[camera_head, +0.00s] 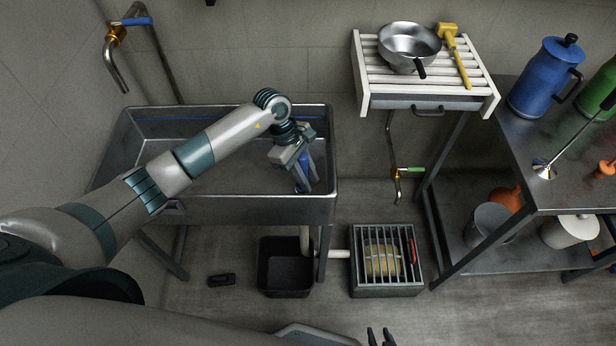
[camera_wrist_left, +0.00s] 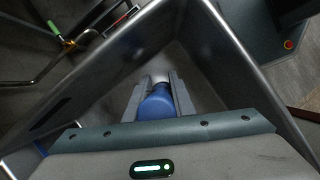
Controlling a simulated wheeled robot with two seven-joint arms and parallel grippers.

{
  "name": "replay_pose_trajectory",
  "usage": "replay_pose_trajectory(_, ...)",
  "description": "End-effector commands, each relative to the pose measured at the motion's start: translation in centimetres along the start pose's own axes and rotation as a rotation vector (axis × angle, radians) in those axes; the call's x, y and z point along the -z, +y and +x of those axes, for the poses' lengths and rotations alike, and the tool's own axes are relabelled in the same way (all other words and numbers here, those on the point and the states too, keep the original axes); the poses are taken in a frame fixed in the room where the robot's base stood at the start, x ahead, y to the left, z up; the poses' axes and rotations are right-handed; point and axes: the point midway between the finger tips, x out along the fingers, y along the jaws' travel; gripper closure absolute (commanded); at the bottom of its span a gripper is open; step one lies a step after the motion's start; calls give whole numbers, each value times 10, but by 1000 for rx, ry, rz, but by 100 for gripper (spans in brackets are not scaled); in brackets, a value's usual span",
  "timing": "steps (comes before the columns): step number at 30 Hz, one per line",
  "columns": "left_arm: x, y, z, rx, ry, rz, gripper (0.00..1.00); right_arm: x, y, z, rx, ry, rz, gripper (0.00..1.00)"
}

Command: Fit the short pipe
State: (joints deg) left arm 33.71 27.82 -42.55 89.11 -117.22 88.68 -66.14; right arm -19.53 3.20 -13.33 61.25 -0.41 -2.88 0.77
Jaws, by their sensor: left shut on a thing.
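My left gripper (camera_head: 306,188) reaches down into the right end of the metal sink (camera_head: 225,208). It is shut on a blue cylindrical piece (camera_head: 303,165), which I take to be the short pipe. In the left wrist view, the blue piece (camera_wrist_left: 156,104) sits between the fingers of the left gripper (camera_wrist_left: 158,85), with a whitish part beyond it near the sink corner. The fingers hide its sides, and I cannot tell whether its lower end touches the sink bottom. My right gripper (camera_head: 380,337) shows only dark fingertips at the bottom edge, apart, with nothing seen between them.
A steel table (camera_head: 580,185) stands right.

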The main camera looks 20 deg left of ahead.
Motion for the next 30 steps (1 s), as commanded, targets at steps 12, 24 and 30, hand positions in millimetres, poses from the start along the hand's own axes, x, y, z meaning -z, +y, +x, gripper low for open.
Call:
replay_pose_trajectory(12,0,0,0,0,0,0,56,-5,-1,-2,0,-8,1,69)
replay_pose_trajectory(24,0,0,-2,-1,1,0,56,-7,4,-1,-4,-10,-2,69)
replay_pose_trajectory(30,2,1,-18,-3,1,1,56,-5,6,2,-5,-5,-3,69)
